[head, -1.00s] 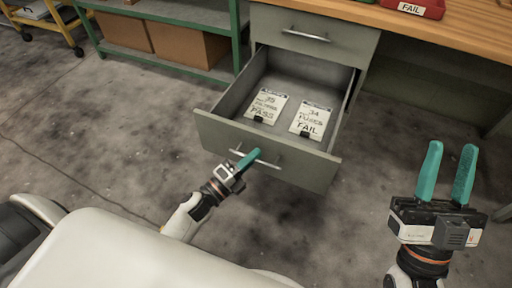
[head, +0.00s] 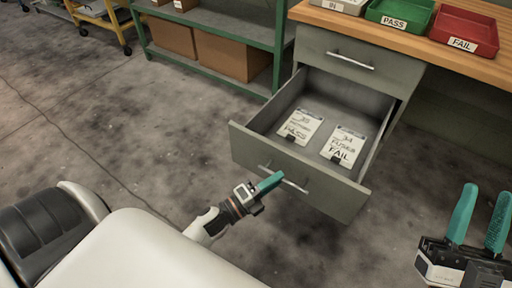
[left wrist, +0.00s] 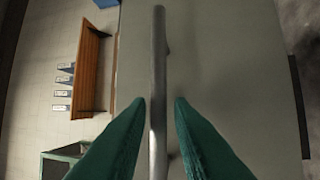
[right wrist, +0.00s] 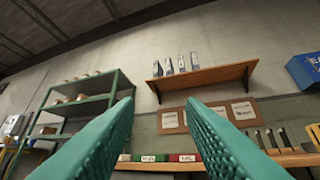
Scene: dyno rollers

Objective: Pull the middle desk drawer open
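The middle desk drawer (head: 330,192), grey and below a shut top drawer (head: 350,58), stands well out from the desk. Its inside holds two paper cards, one reading FAIL (head: 343,147) and the other (head: 300,126) seemingly PASS. My left gripper (head: 276,180) is at the drawer's bar handle (head: 295,186). In the left wrist view the handle (left wrist: 158,60) runs between the two green fingers (left wrist: 160,105), with a narrow gap showing on each side. My right gripper (head: 482,215) is open and empty, away to the right.
Green PASS (head: 394,22) and red FAIL (head: 460,44) bins and a grey IN bin stand on the wooden desktop (head: 415,45). A green shelf with cardboard boxes (head: 230,58) is at the left of the desk. The concrete floor before the drawer is clear.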

